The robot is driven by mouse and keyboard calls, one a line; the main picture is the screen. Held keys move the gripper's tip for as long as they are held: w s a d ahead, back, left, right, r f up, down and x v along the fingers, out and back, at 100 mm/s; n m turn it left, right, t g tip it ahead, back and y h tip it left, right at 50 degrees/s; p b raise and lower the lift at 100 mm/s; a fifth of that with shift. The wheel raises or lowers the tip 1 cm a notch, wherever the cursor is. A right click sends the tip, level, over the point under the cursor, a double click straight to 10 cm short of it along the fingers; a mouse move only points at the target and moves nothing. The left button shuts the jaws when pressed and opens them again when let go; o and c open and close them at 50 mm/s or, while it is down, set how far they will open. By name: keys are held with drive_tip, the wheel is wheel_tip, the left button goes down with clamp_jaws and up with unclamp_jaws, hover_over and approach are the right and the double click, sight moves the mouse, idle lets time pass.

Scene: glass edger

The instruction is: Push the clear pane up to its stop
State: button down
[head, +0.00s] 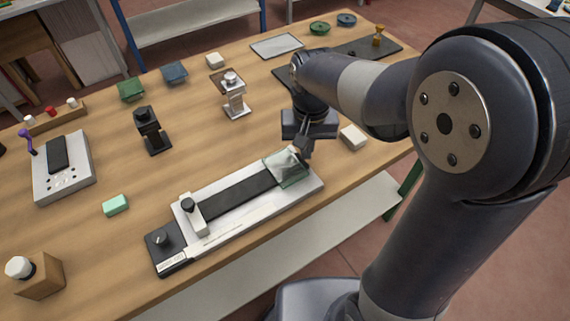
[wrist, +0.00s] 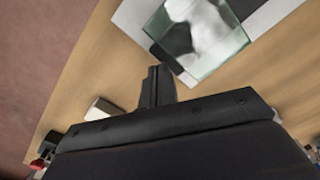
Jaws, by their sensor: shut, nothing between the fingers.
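The clear pane (head: 287,168) is a greenish glass piece lying on the right end of the long edger bed. It also shows in the wrist view (wrist: 198,38), on the white and dark bed. The bed has a dark strip (head: 238,195) along its middle. A white crosspiece with a dark knob (head: 189,213), which looks like the stop, stands near the left end, well apart from the pane. My gripper (head: 303,152) is shut and empty at the pane's right far edge. In the wrist view its fingers (wrist: 158,72) are together, close to the pane's edge; I cannot tell whether they touch it.
A white block (head: 353,137) lies right of my gripper. A mint block (head: 115,205) lies left of the bed. A small metal-topped stand (head: 233,95) and a black stand (head: 151,130) are behind it. The strip between pane and crosspiece is clear.

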sight(242, 190)
drive_tip(key=shift+s+a, duration=0.1)
drive_tip(key=shift+a, duration=0.1)
idle(0.4)
drive_tip(key=shift+s+a+p, duration=0.2)
drive_tip(key=shift+s+a, duration=1.3)
drive_tip(key=shift+a, duration=0.7)
drive_tip(key=shift+s+a+p, duration=0.25)
drive_tip(key=shift+s+a, duration=1.2)
drive_tip(key=shift+a, duration=0.8)
drive_tip(key=shift+s+a+p, duration=0.2)
drive_tip(key=shift+s+a, duration=1.3)
drive_tip(key=shift+a, duration=0.7)
drive_tip(key=shift+r, duration=0.1)
drive_tip(key=shift+w+d+r+p, duration=0.15)
drive_tip(key=shift+d+r+p, duration=0.05)
drive_tip(key=shift+r+p, duration=1)
drive_tip(key=shift+w+d+r+p, duration=0.1)
drive_tip(key=shift+d+r+p, duration=0.1)
drive_tip(key=shift+r+p, duration=0.95)
drive_tip(key=shift+r, duration=0.1)
